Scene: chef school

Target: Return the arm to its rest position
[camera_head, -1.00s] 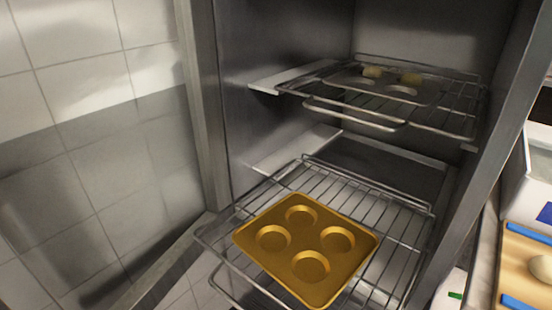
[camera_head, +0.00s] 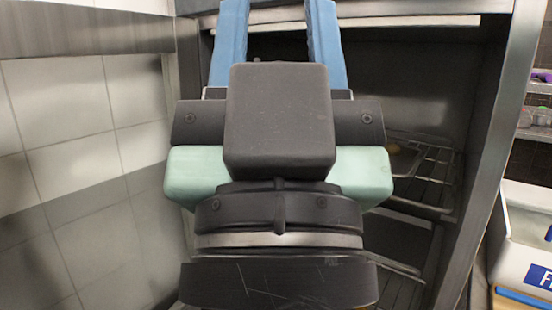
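My gripper (camera_head: 277,8) is large in the middle of the head view, seen from behind, with its two blue fingers pointing up the picture. The fingers are wide apart and nothing shows between them but the cabinet behind. The gripper is in front of the open metal rack cabinet (camera_head: 487,150) and hides much of its inside. The upper wire rack (camera_head: 437,180) shows only to the right of the gripper. The golden tray with round hollows is hidden behind my gripper.
The cabinet's right post stands close to the right of the arm. A white container (camera_head: 522,225) with a blue label is on a counter at the far right. A tiled wall (camera_head: 85,100) is on the left, with open space before it.

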